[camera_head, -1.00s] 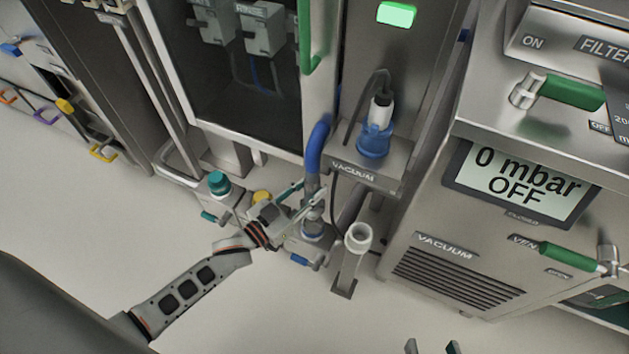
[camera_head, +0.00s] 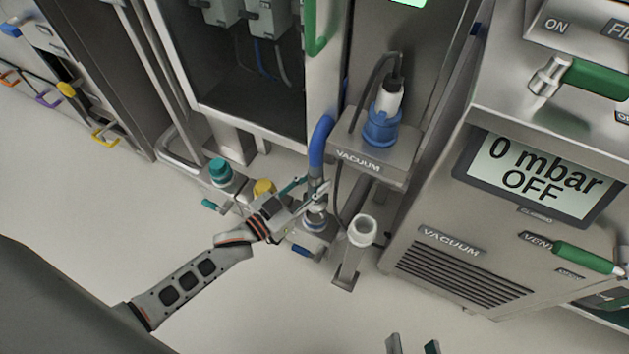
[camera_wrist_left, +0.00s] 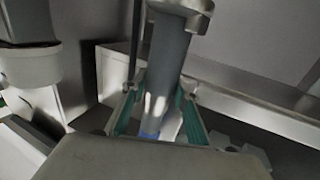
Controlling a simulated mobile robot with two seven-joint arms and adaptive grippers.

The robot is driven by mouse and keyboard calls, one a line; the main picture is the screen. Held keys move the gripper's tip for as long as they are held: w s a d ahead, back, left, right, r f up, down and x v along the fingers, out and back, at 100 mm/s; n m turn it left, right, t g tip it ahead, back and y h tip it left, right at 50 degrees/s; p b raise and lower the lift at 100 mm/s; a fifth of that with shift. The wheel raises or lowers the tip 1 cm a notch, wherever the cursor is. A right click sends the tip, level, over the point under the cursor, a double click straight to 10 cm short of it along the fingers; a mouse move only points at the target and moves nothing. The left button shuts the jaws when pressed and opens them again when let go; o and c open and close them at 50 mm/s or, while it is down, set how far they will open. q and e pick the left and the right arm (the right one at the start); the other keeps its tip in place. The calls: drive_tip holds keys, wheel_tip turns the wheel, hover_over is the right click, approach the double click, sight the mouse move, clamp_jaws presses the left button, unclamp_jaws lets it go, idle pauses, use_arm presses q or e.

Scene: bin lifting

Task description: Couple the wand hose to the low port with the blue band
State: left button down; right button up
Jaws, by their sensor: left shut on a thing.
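The wand hose (camera_head: 320,145) is blue and bends down beside the vacuum shelf to a grey end piece (camera_head: 316,172). My left gripper (camera_head: 318,192) is shut on this end piece, which stands about upright. In the left wrist view the grey cylinder (camera_wrist_left: 168,65) passes between its fingers. The low port (camera_head: 316,222), with a blue band and a blue handle, is directly below. The fingers partly cover the join, so I cannot tell whether the hose end is seated. My right gripper (camera_head: 412,345) shows only two separated fingertips at the bottom edge, open and empty.
Ports with a teal cap (camera_head: 220,170) and a yellow cap (camera_head: 263,188) stand to the left. A white open-topped holder (camera_head: 362,230) stands close on the right. The vacuum shelf (camera_head: 370,155) overhangs behind. The floor in front is clear.

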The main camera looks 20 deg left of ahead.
sight(310, 193)
use_arm(q)
drive_tip(key=shift+f, duration=0.1)
use_arm(e)
drive_tip(key=shift+f, duration=0.15)
use_arm(q)
drive_tip(key=shift+f+b, duration=0.5)
drive_tip(key=shift+f, duration=0.35)
drive_tip(key=shift+f+b, duration=0.4)
drive_tip(key=shift+f, duration=0.2)
use_arm(e)
drive_tip(key=shift+s+d+f+g, duration=0.15)
drive_tip(key=shift+s+f, duration=0.1)
drive_tip(key=shift+f, duration=0.25)
drive_tip(key=shift+s+a+f+g, duration=0.1)
drive_tip(key=shift+s+f+g, duration=0.1)
drive_tip(key=shift+f, duration=0.25)
use_arm(q)
drive_tip(key=shift+r, duration=0.1)
